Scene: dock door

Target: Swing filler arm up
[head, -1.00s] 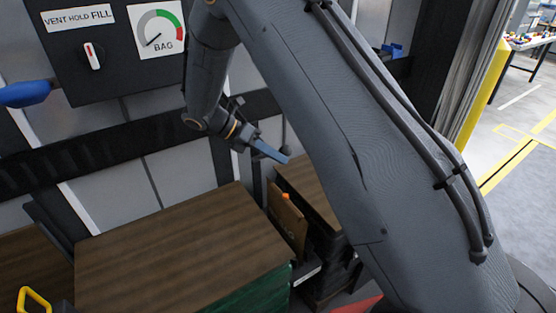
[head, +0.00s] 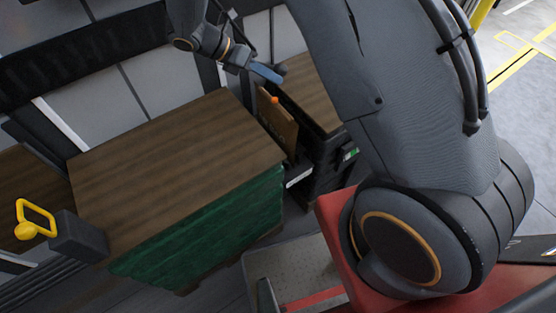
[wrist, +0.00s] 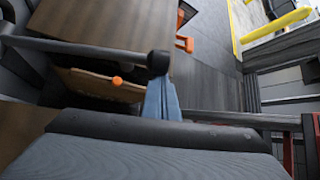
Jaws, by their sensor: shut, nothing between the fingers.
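A dark bar with a rounded black end (wrist: 158,62) crosses the left of the wrist view and looks like the filler arm; its end also shows in the head view (head: 281,69). My gripper (head: 268,73) has its blue fingers shut and empty, right beside that end. In the wrist view the fingers (wrist: 162,98) lie just below the black end; I cannot tell whether they touch. A brown bag (head: 277,122) with an orange valve (head: 274,100) stands upright in the gap between two loads, just below my gripper.
A large wood-topped load (head: 170,160) with green sides fills the middle left. A second wood-topped load (head: 310,90) stands behind the gap. A yellow handle (head: 38,212) on a dark block is at left. Open floor (head: 520,130) lies at right.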

